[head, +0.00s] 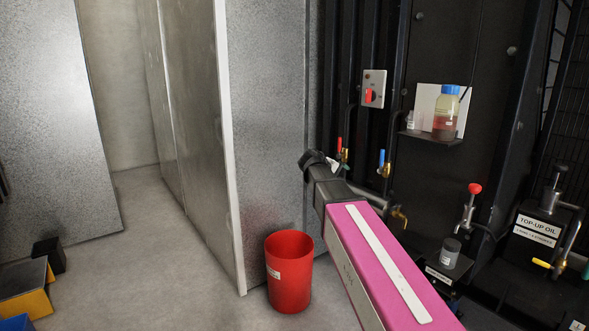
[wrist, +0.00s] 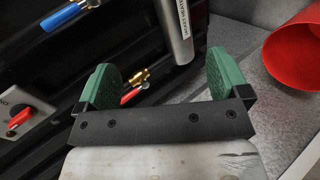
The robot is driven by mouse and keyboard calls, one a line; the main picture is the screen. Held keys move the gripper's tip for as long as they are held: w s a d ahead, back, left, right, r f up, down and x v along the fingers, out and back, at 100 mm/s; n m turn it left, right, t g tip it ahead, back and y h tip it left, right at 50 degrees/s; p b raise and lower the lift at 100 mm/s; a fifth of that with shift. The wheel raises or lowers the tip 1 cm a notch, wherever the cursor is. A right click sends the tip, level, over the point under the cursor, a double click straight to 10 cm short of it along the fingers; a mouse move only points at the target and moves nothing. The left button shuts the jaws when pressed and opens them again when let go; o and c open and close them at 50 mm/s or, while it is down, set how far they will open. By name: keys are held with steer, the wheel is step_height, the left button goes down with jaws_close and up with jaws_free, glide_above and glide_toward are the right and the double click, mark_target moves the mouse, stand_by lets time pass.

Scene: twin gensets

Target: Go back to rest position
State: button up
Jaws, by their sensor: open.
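My gripper (wrist: 165,78) shows in the wrist view with its two green pads wide apart and nothing between them. In the head view my arm reaches from the lower right toward the middle, in front of the black machine panel (head: 425,55). The gripper's fingers cannot be made out clearly there. In the wrist view a grey cylinder with a label (wrist: 175,35) lies beyond the gap between the pads, and I cannot tell how far off it is.
A red bucket (head: 289,280) stands on the floor left of my arm. A red switch (head: 370,95), a shelf (head: 430,137) with a blue-capped bottle (head: 446,115), and blue-handled (head: 382,160) and red-handled valves are on the panel. Open floor (head: 150,270) lies at left.

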steer(key=s+d+f+m+g+y, duration=0.1)
steer(key=s+f+m+g+y, duration=0.2)
steer(key=s+f, duration=1)
steer(key=s+d+f+m+g+y, duration=0.1)
steer(key=s+f+m+g+y, duration=0.2)
steer(key=s+f, duration=1)
step_height(320, 180, down, 5)
steer(key=y, duration=0.3)
steer(key=shift+f+g, duration=0.2)
steer(key=shift+g, duration=0.2)
